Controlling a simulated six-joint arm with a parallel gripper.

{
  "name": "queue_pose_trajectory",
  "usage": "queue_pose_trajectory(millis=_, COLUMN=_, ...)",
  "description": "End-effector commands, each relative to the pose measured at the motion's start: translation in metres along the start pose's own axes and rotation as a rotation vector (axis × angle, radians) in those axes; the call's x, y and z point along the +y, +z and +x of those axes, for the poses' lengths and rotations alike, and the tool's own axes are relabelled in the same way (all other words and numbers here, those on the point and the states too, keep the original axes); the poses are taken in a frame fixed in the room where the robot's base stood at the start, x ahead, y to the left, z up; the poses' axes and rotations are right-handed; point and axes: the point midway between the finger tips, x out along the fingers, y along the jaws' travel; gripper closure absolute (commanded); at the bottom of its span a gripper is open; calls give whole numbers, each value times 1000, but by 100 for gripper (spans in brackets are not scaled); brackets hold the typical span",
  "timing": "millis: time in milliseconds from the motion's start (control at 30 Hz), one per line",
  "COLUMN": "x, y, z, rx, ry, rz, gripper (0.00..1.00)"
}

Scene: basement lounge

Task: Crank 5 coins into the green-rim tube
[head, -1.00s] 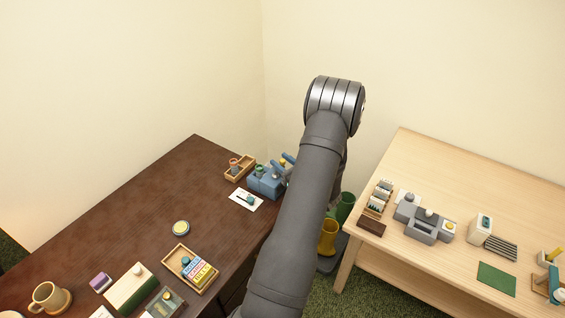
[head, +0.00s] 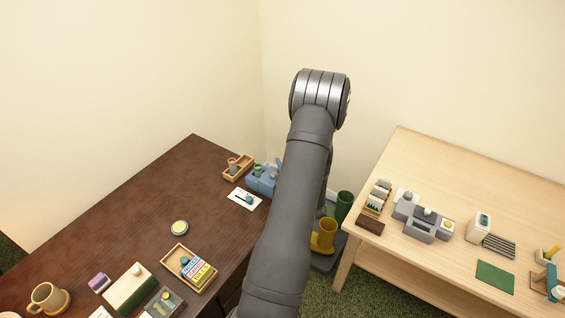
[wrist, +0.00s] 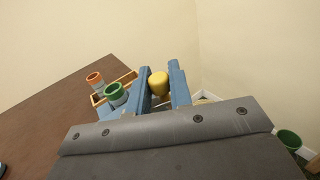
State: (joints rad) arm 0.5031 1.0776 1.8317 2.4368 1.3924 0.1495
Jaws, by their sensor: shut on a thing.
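The blue coin machine (head: 262,182) stands at the far right end of the dark table, partly hidden by my arm in the head view. The green-rim tube (wrist: 115,94) stands upright at the machine, left of my gripper in the wrist view; it also shows small in the head view (head: 257,169). My gripper (wrist: 161,86) is shut on the yellow crank knob (wrist: 159,84), with a blue finger on each side of it. The crank arm below the knob is hidden, and I see no coins clearly.
An orange-rim tube (wrist: 95,79) stands in a wooden tray (head: 238,168) behind the machine. A white card (head: 245,199) lies in front. The walls' corner is close behind. A pale table (head: 470,185) with other devices is at the right; boots (head: 323,237) stand between the tables.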

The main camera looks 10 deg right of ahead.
Motion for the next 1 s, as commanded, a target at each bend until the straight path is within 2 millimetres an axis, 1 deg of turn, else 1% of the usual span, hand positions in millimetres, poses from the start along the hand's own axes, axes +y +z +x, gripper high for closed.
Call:
queue_pose_trajectory(millis=200, x=1, y=-1, z=-6, rx=4, ry=-120, rz=2, gripper=100)
queue_pose_trajectory(millis=400, x=0, y=-1, z=-8, rx=3, ry=-185, rz=1, gripper=100)
queue_pose_trajectory(millis=900, x=-1, y=-1, z=-9, rx=2, ry=-206, rz=1, gripper=100)
queue_pose_trajectory(millis=933, x=-1, y=-1, z=-9, rx=2, ry=-206, rz=1, gripper=77)
queue_pose_trajectory(millis=1000, x=-1, y=-1, z=-9, rx=2, ry=-206, rz=1, gripper=63)
